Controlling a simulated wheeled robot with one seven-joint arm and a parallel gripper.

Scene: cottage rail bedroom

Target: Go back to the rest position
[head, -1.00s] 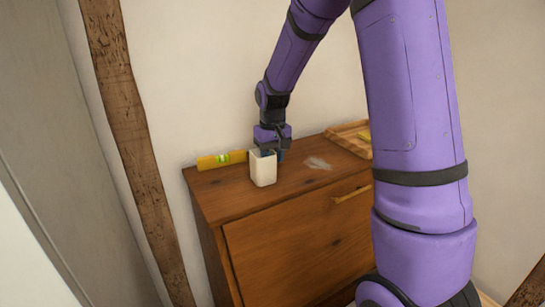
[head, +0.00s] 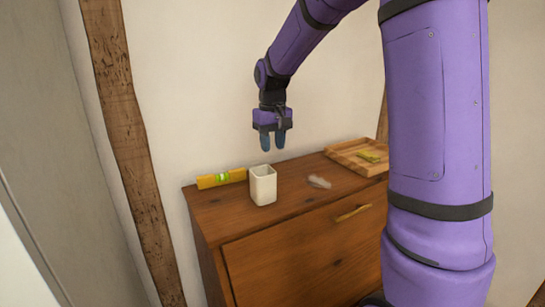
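My gripper (head: 272,146) hangs in the air above the wooden cabinet, its two blue-grey fingertips pointing down with a gap between them. It is open, and nothing shows between the fingers. A white square cup (head: 263,187) stands upright on the cabinet top, below the gripper and apart from it. No object can be seen in the part of the cup's inside that shows.
The wooden cabinet (head: 290,255) stands against the wall. On its top are a yellow spirit level (head: 207,182), a small whitish object (head: 319,182) and a wooden tray (head: 340,160) holding a yellowish item (head: 370,156). A timber post (head: 125,120) rises at left.

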